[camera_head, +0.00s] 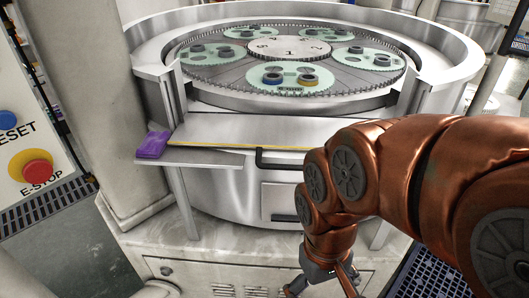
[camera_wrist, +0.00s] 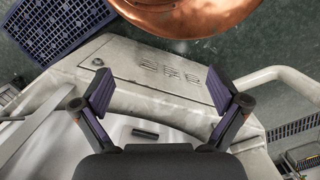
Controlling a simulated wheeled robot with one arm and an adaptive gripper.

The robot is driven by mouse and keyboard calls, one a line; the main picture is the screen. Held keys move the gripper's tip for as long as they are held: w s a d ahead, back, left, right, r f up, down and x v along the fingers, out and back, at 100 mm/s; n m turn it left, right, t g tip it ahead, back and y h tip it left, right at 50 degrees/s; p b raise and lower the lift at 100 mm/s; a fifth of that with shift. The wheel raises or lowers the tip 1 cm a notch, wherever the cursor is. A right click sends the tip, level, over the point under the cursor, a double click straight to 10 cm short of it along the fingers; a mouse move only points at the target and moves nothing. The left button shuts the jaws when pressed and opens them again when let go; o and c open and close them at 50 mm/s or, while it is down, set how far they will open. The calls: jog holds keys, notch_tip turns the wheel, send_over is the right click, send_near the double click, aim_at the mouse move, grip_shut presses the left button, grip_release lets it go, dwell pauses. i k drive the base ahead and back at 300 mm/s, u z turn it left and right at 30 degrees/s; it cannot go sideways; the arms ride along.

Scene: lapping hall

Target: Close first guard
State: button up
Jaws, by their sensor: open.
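The lapping machine (camera_head: 440,75) has a round metal wall with an opening at the front. A flat metal guard panel (camera_head: 225,130) with a yellow-striped edge lies low across that opening, and I take it for the first guard. A black handle (camera_head: 262,158) sits at its front edge, with its right part hidden behind my arm. My gripper (camera_head: 322,287) is low in front of the machine, below and apart from the handle. In the wrist view my gripper (camera_wrist: 160,92) is open, with nothing between its purple-padded fingers.
Inside the ring lies a numbered plate (camera_head: 290,48) with several green carriers. A purple cloth (camera_head: 152,145) lies on a ledge at the left. A control panel with an E-STOP button (camera_head: 37,168) stands at far left. The vented base cabinet (camera_head: 225,270) is close to my gripper.

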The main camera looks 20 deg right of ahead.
aim_at(259, 131)
jog(key=z, duration=1.8)
jog(key=k, duration=1.05)
jog(key=u, duration=2.15)
